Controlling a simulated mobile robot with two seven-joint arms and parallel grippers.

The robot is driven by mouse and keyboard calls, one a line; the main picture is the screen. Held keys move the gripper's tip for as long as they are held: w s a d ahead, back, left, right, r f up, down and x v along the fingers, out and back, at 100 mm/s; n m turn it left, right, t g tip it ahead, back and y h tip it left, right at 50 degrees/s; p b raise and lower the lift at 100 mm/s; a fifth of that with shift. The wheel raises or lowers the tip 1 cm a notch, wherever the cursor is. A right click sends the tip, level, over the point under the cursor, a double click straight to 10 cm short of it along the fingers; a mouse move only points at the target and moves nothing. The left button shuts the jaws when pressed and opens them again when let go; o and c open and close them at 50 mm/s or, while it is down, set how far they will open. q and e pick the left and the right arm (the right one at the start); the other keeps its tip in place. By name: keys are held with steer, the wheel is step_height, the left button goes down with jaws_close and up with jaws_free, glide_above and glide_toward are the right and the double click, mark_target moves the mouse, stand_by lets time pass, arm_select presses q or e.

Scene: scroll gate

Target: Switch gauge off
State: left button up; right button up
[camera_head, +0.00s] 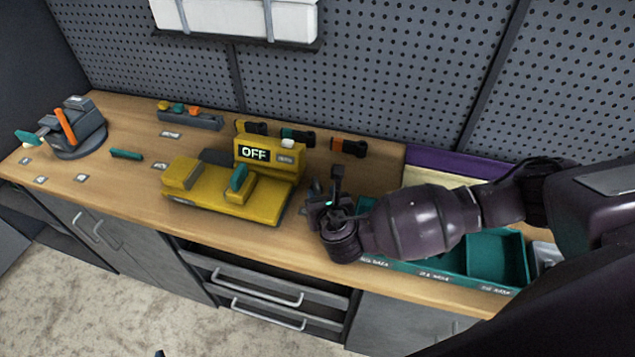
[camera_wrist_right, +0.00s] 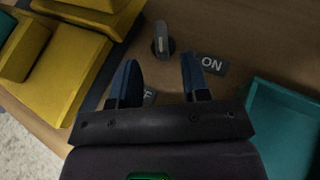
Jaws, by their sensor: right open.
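The yellow gauge (camera_head: 225,195) sits on the workbench, with a teal lever on it and a display (camera_head: 254,154) that reads OFF. My right gripper (camera_head: 330,192) is just right of the gauge, open and empty. In the right wrist view, the two dark fingers (camera_wrist_right: 156,78) stand apart. A small grey upright switch (camera_wrist_right: 161,40) is ahead of them, apart from both fingertips. An ON label (camera_wrist_right: 212,64) lies to the right of the switch. Another label (camera_wrist_right: 149,95) is partly hidden behind the fingers. My left gripper is not in view.
Teal bins (camera_head: 497,257) stand on the bench at the right, partly behind my right arm. A grey device with an orange lever (camera_head: 66,126) is at the far left. Several dark-handled tools (camera_head: 298,136) lie behind the gauge. The bench left of the gauge is mostly clear.

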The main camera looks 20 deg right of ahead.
mark_target(316, 184)
steer(key=x, duration=0.6)
steer(key=shift+w+f, duration=0.1)
steer(key=shift+w, duration=0.1)
jaws_close()
